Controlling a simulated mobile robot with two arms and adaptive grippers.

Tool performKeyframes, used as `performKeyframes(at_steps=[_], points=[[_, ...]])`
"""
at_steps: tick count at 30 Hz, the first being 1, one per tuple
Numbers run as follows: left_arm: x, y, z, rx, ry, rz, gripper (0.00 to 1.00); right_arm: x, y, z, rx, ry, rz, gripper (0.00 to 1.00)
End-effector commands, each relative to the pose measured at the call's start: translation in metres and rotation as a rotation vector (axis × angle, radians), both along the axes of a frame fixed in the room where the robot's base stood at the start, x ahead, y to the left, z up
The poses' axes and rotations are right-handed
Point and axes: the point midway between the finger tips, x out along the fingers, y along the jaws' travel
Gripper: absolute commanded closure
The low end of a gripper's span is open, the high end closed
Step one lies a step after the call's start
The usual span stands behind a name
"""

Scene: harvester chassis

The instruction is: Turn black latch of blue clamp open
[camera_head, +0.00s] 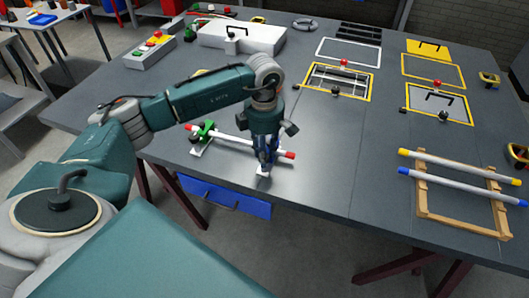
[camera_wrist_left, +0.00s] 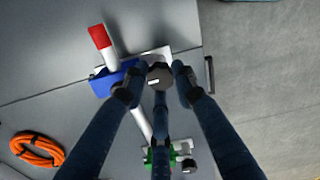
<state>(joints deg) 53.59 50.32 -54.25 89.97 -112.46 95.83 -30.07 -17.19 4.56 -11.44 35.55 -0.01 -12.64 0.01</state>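The blue clamp (camera_wrist_left: 106,84) sits on a white base and holds a white pipe with a red end (camera_wrist_left: 99,36). In the head view my gripper mostly hides this clamp. The black latch (camera_wrist_left: 160,74) shows as a dark rounded block beside the blue clamp in the left wrist view. My left gripper (camera_head: 267,165) points down over the clamp, near the pipe's right red end (camera_head: 290,155). Its fingers are spread around the latch, with gaps showing; contact cannot be told. A green clamp (camera_head: 205,131) holds the pipe's other end. My right gripper is not in view.
A blue drawer (camera_head: 225,197) hangs under the table's front edge, close to the clamp. A wooden rack (camera_head: 463,223) with two pipes stands at right. An orange cable coil (camera_wrist_left: 38,149) lies on the table. The table between clamp and rack is clear.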

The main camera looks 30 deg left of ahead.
Motion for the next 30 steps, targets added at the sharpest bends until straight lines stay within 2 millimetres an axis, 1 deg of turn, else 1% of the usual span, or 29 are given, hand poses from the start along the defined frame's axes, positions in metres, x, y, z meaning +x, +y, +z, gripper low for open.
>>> performKeyframes(at_steps=[8,14,20,30], points=[[0.001,-0.002,0.000,-0.003,-0.002,0.009,0.99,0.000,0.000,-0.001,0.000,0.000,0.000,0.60],[0.001,-0.002,0.000,-0.004,-0.003,0.075,0.99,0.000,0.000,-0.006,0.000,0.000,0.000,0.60],[0.002,-0.002,-0.001,-0.005,-0.006,0.215,0.99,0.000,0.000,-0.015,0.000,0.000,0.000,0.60],[0.003,-0.002,0.000,-0.008,-0.007,0.534,0.99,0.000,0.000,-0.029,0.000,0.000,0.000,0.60]])
